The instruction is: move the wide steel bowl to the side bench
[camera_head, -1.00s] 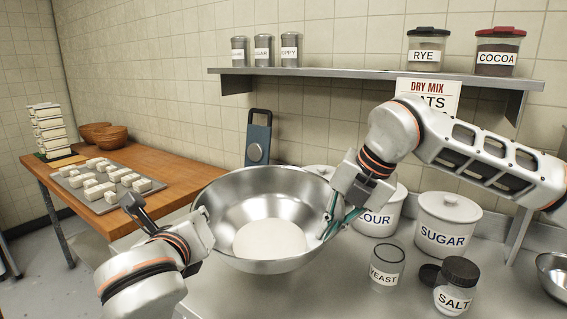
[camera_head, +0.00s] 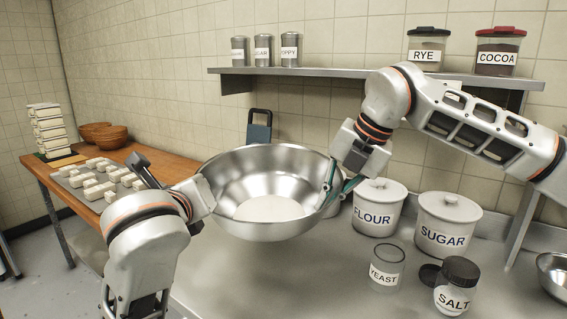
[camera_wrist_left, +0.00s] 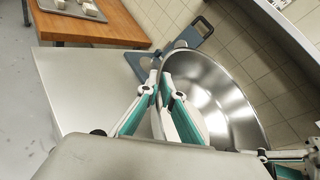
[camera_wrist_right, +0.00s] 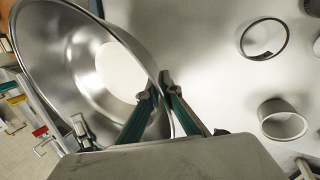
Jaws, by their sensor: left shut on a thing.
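The wide steel bowl (camera_head: 268,190) is held between my two arms, raised above the steel counter and roughly level. It also shows in the left wrist view (camera_wrist_left: 215,95) and the right wrist view (camera_wrist_right: 85,60). My left gripper (camera_wrist_left: 160,86) is shut on the bowl's left rim; its fingertips are hard to see in the head view. My right gripper (camera_head: 328,190) is shut on the opposite rim, one finger each side of the wall, as the right wrist view (camera_wrist_right: 158,88) shows. The side bench (camera_head: 174,156) is the wooden-topped table at the left.
On the side bench are a tray of dough pieces (camera_head: 70,172), wooden bowls (camera_head: 110,138) and a stack of blocks (camera_head: 48,128). Flour (camera_head: 378,205) and sugar (camera_head: 447,222) canisters, a yeast glass (camera_head: 387,268) and a salt jar (camera_head: 456,285) stand right of the bowl.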

